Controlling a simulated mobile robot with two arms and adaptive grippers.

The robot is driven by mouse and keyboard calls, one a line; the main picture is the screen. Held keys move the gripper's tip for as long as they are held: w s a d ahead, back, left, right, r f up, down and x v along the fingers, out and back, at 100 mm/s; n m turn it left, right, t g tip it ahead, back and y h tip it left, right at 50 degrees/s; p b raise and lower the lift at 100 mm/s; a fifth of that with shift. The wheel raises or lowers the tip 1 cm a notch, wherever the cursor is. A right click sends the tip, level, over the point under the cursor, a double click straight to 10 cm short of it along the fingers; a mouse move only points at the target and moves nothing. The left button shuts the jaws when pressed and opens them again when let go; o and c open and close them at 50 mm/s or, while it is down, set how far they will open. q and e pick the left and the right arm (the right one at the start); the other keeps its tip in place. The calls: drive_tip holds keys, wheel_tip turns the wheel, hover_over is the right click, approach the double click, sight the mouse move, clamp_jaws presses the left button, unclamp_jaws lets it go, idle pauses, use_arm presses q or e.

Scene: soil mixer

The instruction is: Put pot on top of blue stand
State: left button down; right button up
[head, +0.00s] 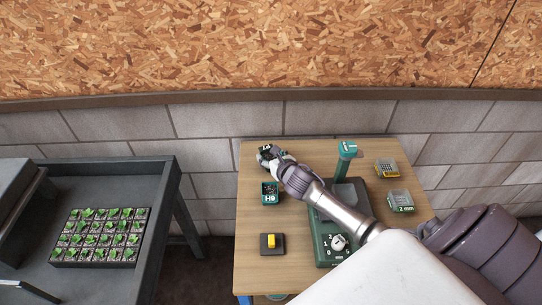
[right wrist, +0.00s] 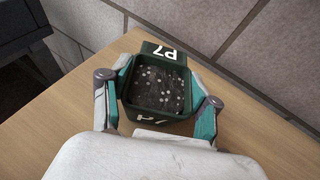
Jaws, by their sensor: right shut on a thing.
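A dark green square pot marked P7 (right wrist: 143,118) holds dark soil with white specks. It shows in the right wrist view, between the two fingers of my right gripper (right wrist: 157,100), which is shut on it. In the head view the right gripper (head: 268,153) is at the far left corner of the wooden table, with the pot mostly hidden by it. I cannot tell whether the pot touches the table. I see no clear blue stand; only a small blue piece (head: 245,299) shows below the table's front left edge. My left gripper is not in view.
The wooden table (head: 252,215) bears another pot marked H9 (head: 270,198), a yellow switch box (head: 271,243), a green machine (head: 330,241) partly behind my arm, and two small containers (head: 386,167) (head: 400,200). A grey bench (head: 160,180) with a seedling tray (head: 100,264) stands left.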

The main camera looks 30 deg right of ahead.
drive_tip(key=shift+f, duration=0.1)
drive_tip(key=o, duration=1.2)
drive_tip(key=shift+c, duration=0.2)
drive_tip(key=shift+s, duration=0.2)
drive_tip(key=v, duration=1.2)
drive_tip(key=shift+w, duration=0.1)
